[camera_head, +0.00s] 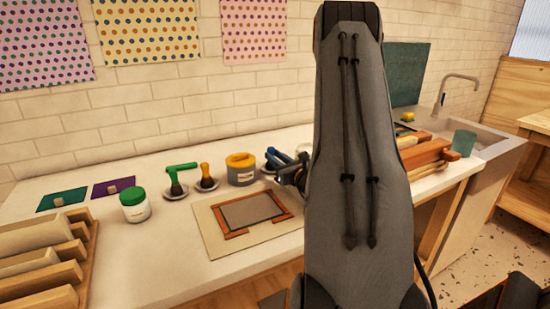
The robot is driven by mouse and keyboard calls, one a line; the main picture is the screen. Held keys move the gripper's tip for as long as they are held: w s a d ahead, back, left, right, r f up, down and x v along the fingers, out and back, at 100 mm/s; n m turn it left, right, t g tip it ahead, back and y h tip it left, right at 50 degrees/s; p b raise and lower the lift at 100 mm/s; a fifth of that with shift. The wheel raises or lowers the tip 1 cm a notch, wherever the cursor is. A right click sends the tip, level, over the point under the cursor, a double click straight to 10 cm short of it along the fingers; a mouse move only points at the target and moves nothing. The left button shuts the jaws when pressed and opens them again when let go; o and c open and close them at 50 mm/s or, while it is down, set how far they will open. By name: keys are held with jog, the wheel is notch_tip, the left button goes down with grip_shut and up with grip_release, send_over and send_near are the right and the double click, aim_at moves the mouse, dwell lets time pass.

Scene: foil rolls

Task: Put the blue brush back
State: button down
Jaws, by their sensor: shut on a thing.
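The blue brush (281,156) shows as a short blue handle at the back of the white counter, right of the yellow-lidded jar (241,170). My gripper (288,172) is shut on it; the fingers are small and dark in the picture. My arm covers what lies right of the gripper. The brush's bristle end is hidden or too small to make out. Part of a pale dish (267,169) shows just left of the gripper. I cannot tell whether the brush touches it. A green brush (175,182) and an orange brush (206,175) stand on small dishes further left.
A green-lidded jar (135,206) stands left of the framed board (249,212). Wooden racks (45,262) fill the front left. Green (62,200) and purple (113,187) sheets lie behind. Wooden blocks (424,154), a teal cup (464,142) and a sink are at right. Free counter lies around the board.

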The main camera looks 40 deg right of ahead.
jog(key=shift+f, duration=0.2)
jog(key=c, duration=1)
grip_release()
jog(key=shift+r, duration=0.1)
jog(key=shift+r+p, duration=2.1)
jog(key=shift+r, duration=2.35)
